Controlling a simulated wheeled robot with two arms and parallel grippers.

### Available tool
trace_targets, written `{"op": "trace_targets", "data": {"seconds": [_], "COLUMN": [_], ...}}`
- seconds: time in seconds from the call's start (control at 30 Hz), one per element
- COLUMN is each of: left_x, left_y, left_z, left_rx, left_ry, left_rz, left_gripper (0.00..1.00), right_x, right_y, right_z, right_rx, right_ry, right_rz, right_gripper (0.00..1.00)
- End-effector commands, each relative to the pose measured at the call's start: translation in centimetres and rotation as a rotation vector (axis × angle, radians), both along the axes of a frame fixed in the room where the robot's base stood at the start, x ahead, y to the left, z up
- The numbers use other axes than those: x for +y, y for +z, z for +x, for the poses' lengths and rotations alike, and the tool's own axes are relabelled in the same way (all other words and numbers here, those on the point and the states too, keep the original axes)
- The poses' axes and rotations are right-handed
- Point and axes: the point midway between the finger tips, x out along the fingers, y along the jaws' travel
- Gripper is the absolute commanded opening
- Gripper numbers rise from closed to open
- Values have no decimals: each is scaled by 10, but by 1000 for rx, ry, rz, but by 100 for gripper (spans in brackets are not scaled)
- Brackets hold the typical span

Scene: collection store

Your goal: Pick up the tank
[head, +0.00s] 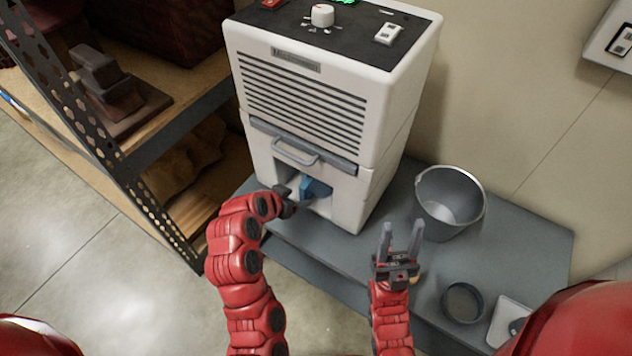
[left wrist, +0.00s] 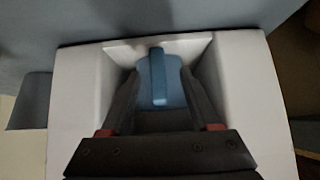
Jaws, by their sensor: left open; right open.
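The tank (head: 319,187) is blue and sits in the lower front recess of a white dehumidifier (head: 365,120). My left gripper (head: 297,196) is at this recess. The left wrist view shows the tank's upright grip bar (left wrist: 158,75) between the open fingers of my left gripper (left wrist: 160,92), with no clear contact. The lower part of the tank is hidden behind the gripper. My right gripper (head: 401,225) is open and empty, pointing up in front of the grey bench, right of the dehumidifier.
A metal bucket (head: 449,195) stands on the grey bench (head: 535,235). A dark round dish (head: 462,301) and a small white device (head: 508,322) lie nearer the front. A metal rack (head: 165,130) stands on the left. A handle (head: 295,153) juts out above the recess.

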Motion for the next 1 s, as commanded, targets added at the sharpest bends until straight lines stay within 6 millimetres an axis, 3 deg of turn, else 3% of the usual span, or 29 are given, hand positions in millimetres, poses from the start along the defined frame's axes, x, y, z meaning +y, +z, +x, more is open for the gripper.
{"op": "trace_targets", "data": {"seconds": [0.3, 0.57, 0.93, 1.0], "left_x": [-20, -23, -22, -22], "left_y": [-32, -35, -35, -34], "left_z": [22, 26, 26, 26], "left_rx": [5, 2, 2, 2], "left_ry": [-1, 0, 0, 0], "left_rz": [-1, -1, -1, -1], "left_gripper": [62, 62, 0, 0], "right_x": [0, 0, 0, 0], "right_y": [-13, -12, -12, -12], "right_z": [0, 0, 0, 0], "right_rx": [0, 0, 0, 0], "right_ry": [0, 0, 0, 0], "right_rz": [0, 0, 0, 0], "right_gripper": [50, 50, 50, 50]}}
